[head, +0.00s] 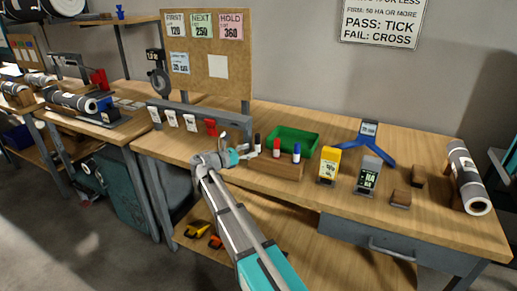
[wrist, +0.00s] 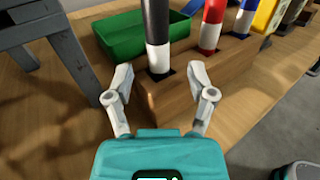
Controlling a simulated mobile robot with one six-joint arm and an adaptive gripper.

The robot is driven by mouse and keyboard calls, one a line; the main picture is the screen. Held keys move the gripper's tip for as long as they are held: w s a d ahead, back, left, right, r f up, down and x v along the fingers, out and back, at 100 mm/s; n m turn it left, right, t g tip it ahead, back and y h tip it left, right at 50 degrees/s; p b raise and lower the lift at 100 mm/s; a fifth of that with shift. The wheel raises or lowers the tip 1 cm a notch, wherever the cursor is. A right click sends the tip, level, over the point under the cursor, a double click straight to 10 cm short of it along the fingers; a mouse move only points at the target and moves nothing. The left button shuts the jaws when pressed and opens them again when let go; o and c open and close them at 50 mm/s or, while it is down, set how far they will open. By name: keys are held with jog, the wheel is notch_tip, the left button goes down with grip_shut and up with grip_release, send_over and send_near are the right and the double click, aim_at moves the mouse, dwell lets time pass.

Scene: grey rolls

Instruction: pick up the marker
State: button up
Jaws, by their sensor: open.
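A wooden block (head: 278,168) holds three upright markers in a row on the bench. The black marker (head: 257,143) has a white lower part and stands at the left end. It also shows in the wrist view (wrist: 157,35). A red marker (head: 277,148) and a blue marker (head: 297,152) stand to its right. My gripper (wrist: 160,76) is open and empty. In the wrist view its fingers lie either side of the black marker's foot, nearer the camera; whether they touch the block is unclear. In the head view my gripper (head: 245,153) is just left of the block.
A green tray (head: 313,146) lies behind the block. A grey metal frame (wrist: 60,45) stands close on the left. Yellow (head: 328,167) and dark (head: 367,178) boxed gauges, a blue stand (head: 368,146) and a grey roll (head: 466,177) are to the right.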

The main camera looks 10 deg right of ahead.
aim_at(258, 147)
jog(key=shift+x, duration=1.85)
grip_shut()
